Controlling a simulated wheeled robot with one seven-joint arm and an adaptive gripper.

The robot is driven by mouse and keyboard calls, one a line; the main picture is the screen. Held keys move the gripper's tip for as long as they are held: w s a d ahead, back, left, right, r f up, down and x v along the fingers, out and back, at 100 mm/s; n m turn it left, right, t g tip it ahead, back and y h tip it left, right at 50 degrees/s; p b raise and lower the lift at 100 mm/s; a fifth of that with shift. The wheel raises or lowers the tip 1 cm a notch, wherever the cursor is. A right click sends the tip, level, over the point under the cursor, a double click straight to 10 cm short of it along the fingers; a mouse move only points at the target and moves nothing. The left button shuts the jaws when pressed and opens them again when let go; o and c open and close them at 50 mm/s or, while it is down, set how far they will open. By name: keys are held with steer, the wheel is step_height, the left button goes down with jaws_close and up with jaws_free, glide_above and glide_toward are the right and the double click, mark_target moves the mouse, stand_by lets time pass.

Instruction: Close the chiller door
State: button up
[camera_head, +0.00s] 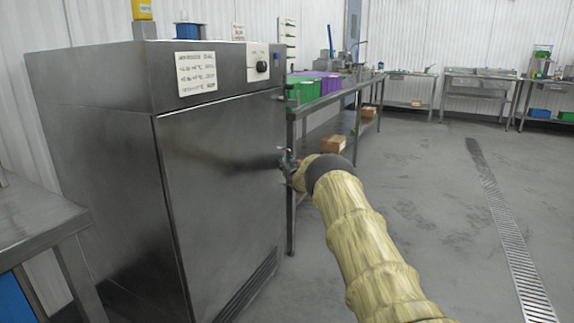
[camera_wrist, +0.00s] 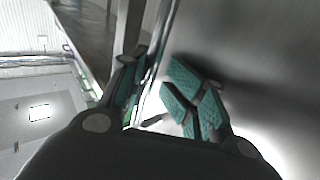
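The chiller (camera_head: 100,170) is a stainless steel cabinet at the left in the head view. Its door (camera_head: 215,190) looks flush or almost flush under the top panel; I cannot tell whether a small gap is left. My gripper (camera_head: 287,160) is at the door's right edge, about mid-height. In the wrist view, my gripper (camera_wrist: 160,92) has its two teal-padded fingers apart, one on each side of a narrow upright edge. The door's steel face (camera_wrist: 270,70) fills the right of that view. Whether the pads touch the edge is not clear.
A steel table (camera_head: 40,225) stands at the left beside the chiller. A long bench (camera_head: 330,97) with green and purple bins and boxes below runs behind it. Sinks line the back wall. The grey floor (camera_head: 430,200) at the right is clear, with a long drain grate (camera_head: 505,225).

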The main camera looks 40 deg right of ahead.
steer(key=shift+s, duration=0.15)
steer(key=v, duration=1.2)
stand_by(0.6)
steer(key=shift+r, duration=0.1)
